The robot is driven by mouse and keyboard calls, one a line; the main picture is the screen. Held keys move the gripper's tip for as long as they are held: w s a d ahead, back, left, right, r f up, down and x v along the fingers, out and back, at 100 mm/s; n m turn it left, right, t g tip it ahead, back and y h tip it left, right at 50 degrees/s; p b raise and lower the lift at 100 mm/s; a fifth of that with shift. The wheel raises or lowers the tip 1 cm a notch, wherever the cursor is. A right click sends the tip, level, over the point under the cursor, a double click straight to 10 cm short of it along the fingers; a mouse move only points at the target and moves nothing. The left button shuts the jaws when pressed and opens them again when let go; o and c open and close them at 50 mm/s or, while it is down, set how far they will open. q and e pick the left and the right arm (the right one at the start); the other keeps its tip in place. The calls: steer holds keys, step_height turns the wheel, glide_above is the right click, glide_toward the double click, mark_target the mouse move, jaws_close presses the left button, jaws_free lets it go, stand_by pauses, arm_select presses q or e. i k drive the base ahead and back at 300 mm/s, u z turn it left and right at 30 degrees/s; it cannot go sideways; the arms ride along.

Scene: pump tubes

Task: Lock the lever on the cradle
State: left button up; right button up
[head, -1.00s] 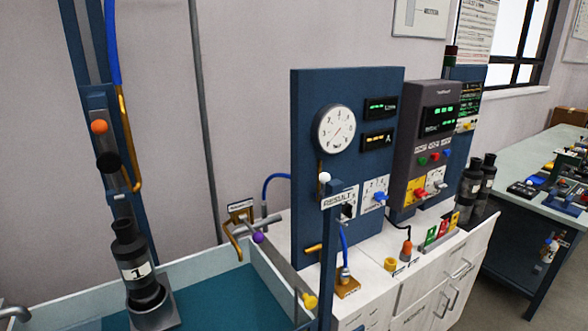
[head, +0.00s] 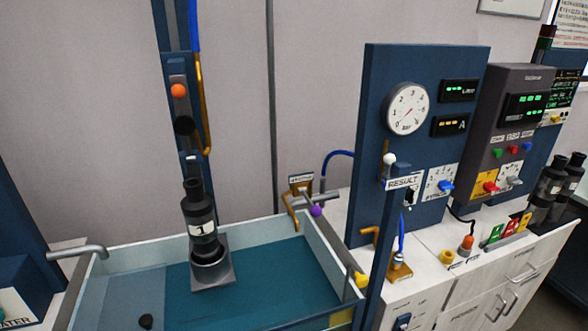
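A black pump tube (head: 200,222) with a white label "1" stands in a dark square-based cradle (head: 213,277) in the tank. A blue column (head: 166,25) rises behind it. The column carries a grey plate with an orange ball knob (head: 179,91) and, below that, a black round part (head: 184,126). I cannot tell which of these parts is the lever, or how it is set. A brass pipe (head: 203,110) and a blue hose (head: 195,25) run down the column's right side. Neither of my grippers is in view.
A blue gauge panel (head: 370,110) and white cabinet (head: 440,270) stand right. A blue post (head: 385,240) rises in front.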

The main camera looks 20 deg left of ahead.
mark_target(184, 124)
steer(key=u, duration=1.25)
steer(key=k, duration=0.1)
steer(key=z, duration=0.05)
steer(key=i, duration=0.65)
steer(key=u, duration=0.8)
